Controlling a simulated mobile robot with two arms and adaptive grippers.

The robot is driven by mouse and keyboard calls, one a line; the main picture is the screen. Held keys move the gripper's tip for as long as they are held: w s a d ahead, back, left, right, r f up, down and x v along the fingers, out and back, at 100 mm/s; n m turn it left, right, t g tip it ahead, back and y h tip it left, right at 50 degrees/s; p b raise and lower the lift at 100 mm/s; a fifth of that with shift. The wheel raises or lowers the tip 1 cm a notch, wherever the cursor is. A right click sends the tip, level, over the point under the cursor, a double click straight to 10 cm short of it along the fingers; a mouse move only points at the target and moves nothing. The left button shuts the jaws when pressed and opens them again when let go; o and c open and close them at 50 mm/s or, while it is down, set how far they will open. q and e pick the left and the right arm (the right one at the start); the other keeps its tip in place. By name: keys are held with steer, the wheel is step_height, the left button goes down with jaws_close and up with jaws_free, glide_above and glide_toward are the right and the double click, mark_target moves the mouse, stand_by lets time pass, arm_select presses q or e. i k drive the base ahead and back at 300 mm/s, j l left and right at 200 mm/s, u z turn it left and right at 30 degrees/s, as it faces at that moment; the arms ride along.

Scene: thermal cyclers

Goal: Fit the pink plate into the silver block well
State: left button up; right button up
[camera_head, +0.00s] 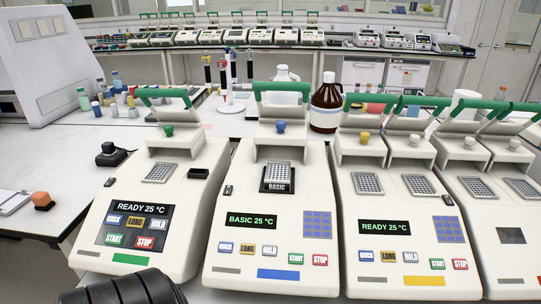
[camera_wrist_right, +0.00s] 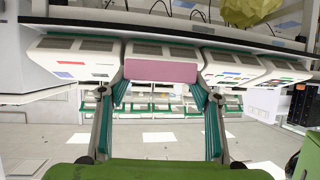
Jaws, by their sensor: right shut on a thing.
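The pink plate (camera_wrist_right: 160,70) shows in the right wrist view as a flat pink rectangle between the fingertips of my right gripper (camera_wrist_right: 160,88). The gripper is shut on it. The plate appears away from the cyclers, but the gap is hard to judge. In the head view, silver-grey blocks with wells sit in the open-lidded cyclers: one in the left cycler (camera_head: 159,172), one in the cycler marked BASIC (camera_head: 277,173), and a pair in the cycler to its right (camera_head: 367,183). The plate and both grippers are out of the head view.
Raised lids with green handles (camera_head: 280,87) stand behind the blocks. A brown bottle (camera_head: 327,103) and a white jug (camera_head: 285,84) stand behind the machines. An orange-topped object (camera_head: 42,199) and a black one (camera_head: 110,153) sit on the left bench, which has free room.

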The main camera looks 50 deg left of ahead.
mark_target(278, 172)
steer(key=l+u, duration=0.1)
steer(key=u, duration=0.3)
steer(key=i+l+u, duration=0.1)
steer(key=u, duration=0.25)
steer(key=l+u, duration=0.1)
steer(key=u, duration=0.3)
steer(key=l+u, duration=0.15)
steer(key=u, duration=0.25)
